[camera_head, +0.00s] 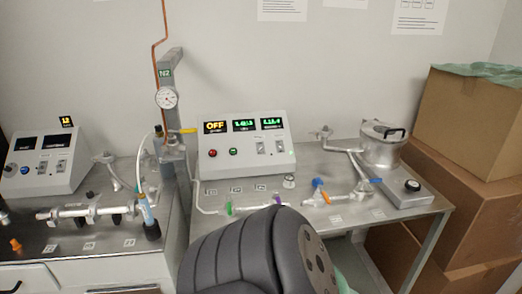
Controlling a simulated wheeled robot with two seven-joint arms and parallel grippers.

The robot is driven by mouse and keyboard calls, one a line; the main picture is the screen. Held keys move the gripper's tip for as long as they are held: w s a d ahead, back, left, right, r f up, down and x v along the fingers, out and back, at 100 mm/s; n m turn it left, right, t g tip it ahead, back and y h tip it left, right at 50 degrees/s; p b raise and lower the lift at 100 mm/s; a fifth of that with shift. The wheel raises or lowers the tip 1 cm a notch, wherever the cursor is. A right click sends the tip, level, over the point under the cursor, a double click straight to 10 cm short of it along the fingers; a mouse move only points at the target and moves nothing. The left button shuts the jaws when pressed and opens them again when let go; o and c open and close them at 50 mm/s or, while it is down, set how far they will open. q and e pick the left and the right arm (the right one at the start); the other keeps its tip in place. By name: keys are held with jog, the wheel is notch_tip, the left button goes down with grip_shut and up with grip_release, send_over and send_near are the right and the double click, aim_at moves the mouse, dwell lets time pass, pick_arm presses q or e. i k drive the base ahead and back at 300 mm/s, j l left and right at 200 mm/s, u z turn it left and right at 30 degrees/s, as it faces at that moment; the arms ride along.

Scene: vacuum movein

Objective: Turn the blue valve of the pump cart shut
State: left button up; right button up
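The pump cart (425,215) is the grey metal-topped table at the right, with glass tubing and valves on it. A small blue part (316,182) stands upright on the tubing in the cart's middle, with an orange piece beside it. A flat blue handle (375,180) sits farther right, near the metal pot. I cannot tell which of these is the blue valve, or how far either is turned. A green valve (229,208) and a purple valve (277,198) sit at the left of the tubing. Neither gripper shows.
My dark ribbed arm part covers the cart's front left. A control box (243,146) reading OFF stands behind the tubing. A metal pot (382,148) is at the back right. Cardboard boxes (462,120) stack right of the cart. Another bench (100,245) stands left, beside a grey post.

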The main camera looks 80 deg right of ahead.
aim_at(361, 182)
jog(key=z, duration=3.6)
